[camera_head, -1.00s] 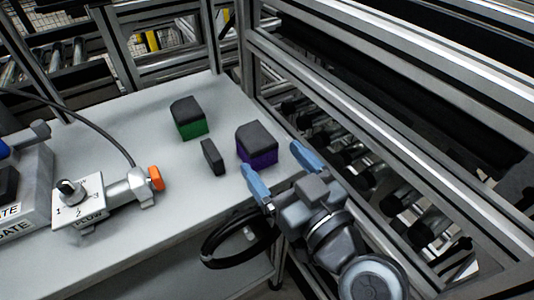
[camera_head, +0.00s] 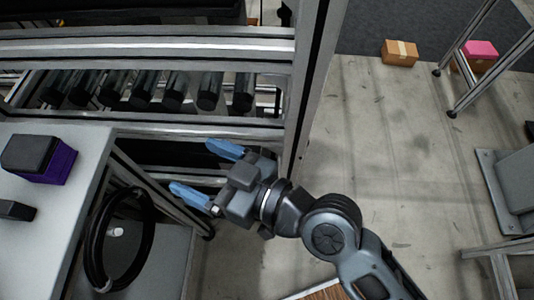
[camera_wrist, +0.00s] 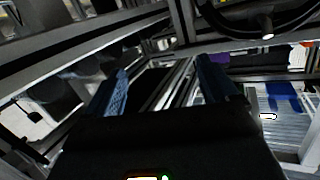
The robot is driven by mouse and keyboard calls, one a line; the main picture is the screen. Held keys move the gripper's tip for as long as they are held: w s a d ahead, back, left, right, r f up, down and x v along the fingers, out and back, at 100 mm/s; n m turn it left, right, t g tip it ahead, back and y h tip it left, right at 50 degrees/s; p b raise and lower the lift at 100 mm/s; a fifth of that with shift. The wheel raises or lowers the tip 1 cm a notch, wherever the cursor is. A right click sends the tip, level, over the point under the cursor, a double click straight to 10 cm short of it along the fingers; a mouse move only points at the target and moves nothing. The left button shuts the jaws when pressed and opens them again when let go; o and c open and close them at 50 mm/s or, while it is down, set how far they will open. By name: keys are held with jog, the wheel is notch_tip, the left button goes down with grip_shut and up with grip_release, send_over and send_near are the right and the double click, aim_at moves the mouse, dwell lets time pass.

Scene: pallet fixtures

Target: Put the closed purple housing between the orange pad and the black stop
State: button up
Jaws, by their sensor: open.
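The purple housing (camera_head: 55,168) with its dark grey lid on sits on the grey table at the left of the head view. The black stop (camera_head: 14,210) lies on the table just in front of it, partly cut off by the left edge. The orange pad is out of view now. My gripper (camera_head: 198,170) is open and empty, right of the table and clear of the housing, with blue fingers pointing left. In the wrist view my gripper's two fingers (camera_wrist: 163,88) stand apart with nothing between them.
The table's right edge (camera_head: 95,195) lies between my gripper and the housing. A metal frame rail (camera_head: 200,130) and rollers (camera_head: 170,92) are behind. A black cable loop (camera_head: 120,240) hangs beside the table. Open floor (camera_head: 390,150) is at the right.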

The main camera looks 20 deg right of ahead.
jog(key=s+d+f+m+t+h, duration=0.1)
jog(key=s+d+m+h, duration=0.6)
jog(key=s+d, duration=1)
jog(key=d+t+h, duration=0.1)
jog(key=d+h, duration=0.2)
jog(key=d, duration=0.1)
jog(key=shift+s+d+f+t, duration=0.15)
jog(key=shift+s+f+t, duration=0.05)
jog(key=shift+f+t, duration=0.2)
jog(key=shift+o, duration=0.4)
jog(key=s+d+r+h, duration=0.1)
jog(key=s+d+r, duration=0.1)
jog(key=s+r, duration=0.2)
jog(key=shift+s+d, duration=0.2)
jog(key=shift+s, duration=0.55)
jog(key=shift+o, duration=0.8)
jog(key=shift+s+r, duration=0.1)
jog(key=shift+s, duration=0.05)
